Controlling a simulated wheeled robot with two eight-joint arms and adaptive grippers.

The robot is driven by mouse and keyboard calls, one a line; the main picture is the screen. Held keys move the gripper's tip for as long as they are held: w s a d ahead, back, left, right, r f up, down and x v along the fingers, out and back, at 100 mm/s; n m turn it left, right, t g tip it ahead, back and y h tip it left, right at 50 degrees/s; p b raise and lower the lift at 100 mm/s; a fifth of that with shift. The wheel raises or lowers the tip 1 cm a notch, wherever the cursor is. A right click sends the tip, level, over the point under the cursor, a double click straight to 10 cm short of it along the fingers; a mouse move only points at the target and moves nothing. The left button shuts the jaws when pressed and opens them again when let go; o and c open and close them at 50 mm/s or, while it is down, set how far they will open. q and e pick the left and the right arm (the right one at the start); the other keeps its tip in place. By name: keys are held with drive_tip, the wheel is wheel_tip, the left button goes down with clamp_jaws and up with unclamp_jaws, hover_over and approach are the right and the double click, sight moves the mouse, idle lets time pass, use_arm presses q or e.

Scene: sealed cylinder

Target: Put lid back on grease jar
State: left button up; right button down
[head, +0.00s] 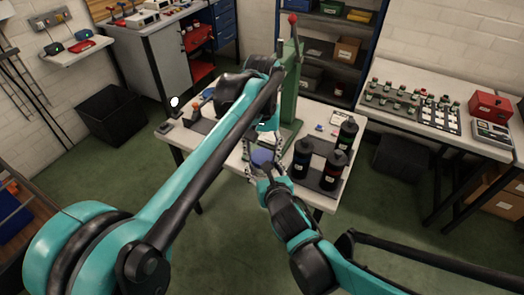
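A blue round piece (263,157) shows over the near left part of the white worktable. I cannot tell whether it is the lid or part of the grease jar. My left gripper (264,150) comes down from the far end of the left arm. Grey fingers stand apart on either side of the blue piece, and contact is unclear. My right gripper (264,174) reaches up from below, close to the near side of the blue piece. Its fingertips are too small and overlapped to read.
Several dark bottles (332,170) stand on a dark mat just right of the grippers. A green press column (291,85) rises behind them on the white worktable (312,196). A side bench (455,141) with parts and a red box (490,107) stands at right.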

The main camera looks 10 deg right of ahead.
use_arm(q)
drive_tip(key=o, duration=1.3)
drive_tip(key=shift+o, duration=0.2)
wheel_tip(320, 180, up, 12)
drive_tip(key=shift+a, duration=0.1)
